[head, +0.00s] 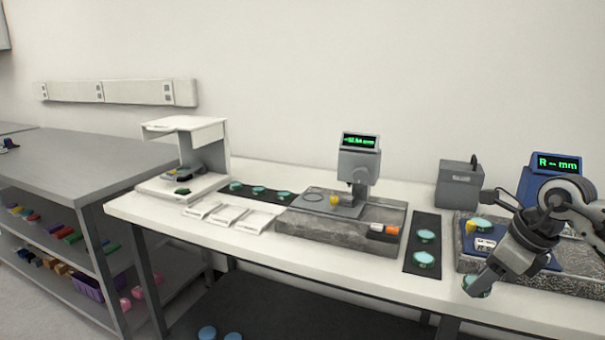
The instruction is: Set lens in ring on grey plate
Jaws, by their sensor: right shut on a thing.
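My right gripper (474,281) is at the lower right, shut on a teal lens (483,291) by the table's front edge. The gripper partly covers this lens. The ring (314,196) shows as a thin outline on the grey plate (330,209) of the middle instrument, to the left of and farther back than my right gripper. No lens shows inside the ring. A small yellow piece (334,200) stands on the plate beside the ring. My left gripper is not in view.
Two teal lenses (425,236) lie on a dark mat right of the granite base (340,237). Another lens (482,225) is on the blue instrument. The grey gauge head (358,166) rises behind the plate. White trays (235,215) lie left.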

